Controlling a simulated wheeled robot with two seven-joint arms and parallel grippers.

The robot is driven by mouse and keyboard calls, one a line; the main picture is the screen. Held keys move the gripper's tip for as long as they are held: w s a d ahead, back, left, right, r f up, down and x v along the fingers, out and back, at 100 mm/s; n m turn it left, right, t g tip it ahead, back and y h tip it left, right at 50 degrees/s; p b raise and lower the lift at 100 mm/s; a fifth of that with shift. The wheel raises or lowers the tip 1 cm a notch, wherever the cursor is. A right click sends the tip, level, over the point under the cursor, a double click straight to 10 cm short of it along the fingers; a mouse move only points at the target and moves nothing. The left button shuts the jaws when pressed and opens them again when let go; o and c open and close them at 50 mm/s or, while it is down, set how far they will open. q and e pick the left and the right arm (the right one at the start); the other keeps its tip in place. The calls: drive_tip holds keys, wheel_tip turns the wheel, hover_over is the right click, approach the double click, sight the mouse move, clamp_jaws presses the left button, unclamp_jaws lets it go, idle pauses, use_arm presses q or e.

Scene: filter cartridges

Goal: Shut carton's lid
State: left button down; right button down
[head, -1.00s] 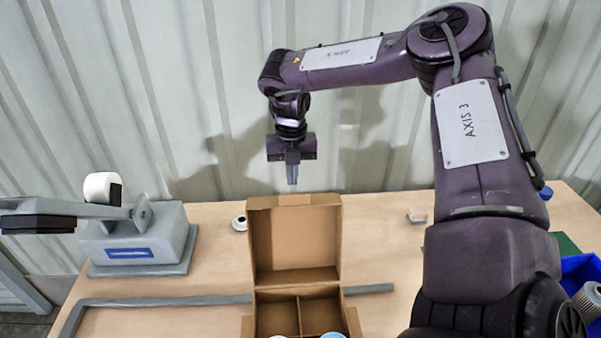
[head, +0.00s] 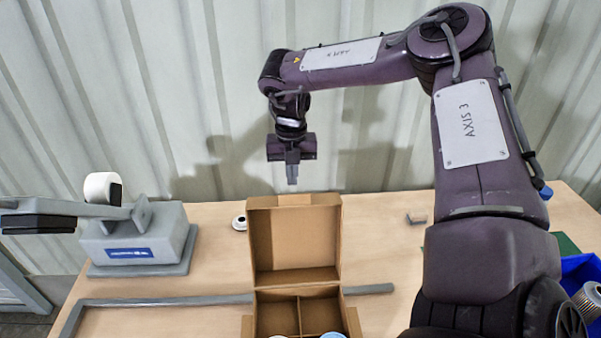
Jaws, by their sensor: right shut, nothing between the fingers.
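A brown cardboard carton (head: 248,325) stands on the table at the bottom centre, cut off by the lower edge of the picture. Its lid (head: 293,240) is open and stands up at the back, its inside facing me. Dividers split the carton into compartments, and the tops of a white and a blue-rimmed item show at the bottom edge. My right gripper (head: 292,176) points down above and behind the lid's top edge. It is shut and empty and appears apart from the lid. My left gripper is not in view.
A grey device with a white roll (head: 102,187) and a long arm stands on the left. A grey bar frame (head: 165,300) lies around the carton. A small white ring (head: 239,223) and a grey bracket (head: 416,219) lie behind. A blue bin (head: 582,268) holding a cartridge (head: 588,300) is at right.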

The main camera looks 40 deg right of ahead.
sight(294, 200)
drive_tip(key=shift+f, duration=0.1)
idle(0.5)
drive_tip(key=shift+f+b, duration=1.95)
drive_tip(key=shift+f, duration=0.2)
drive_tip(key=shift+s+a+r, duration=0.2)
drive_tip(key=shift+s+a, duration=0.9)
drive_tip(key=shift+s, duration=0.2)
drive_tip(key=shift+s+a+r, duration=0.8)
drive_tip(key=shift+s+a, duration=0.05)
drive_tip(key=shift+s, duration=0.15)
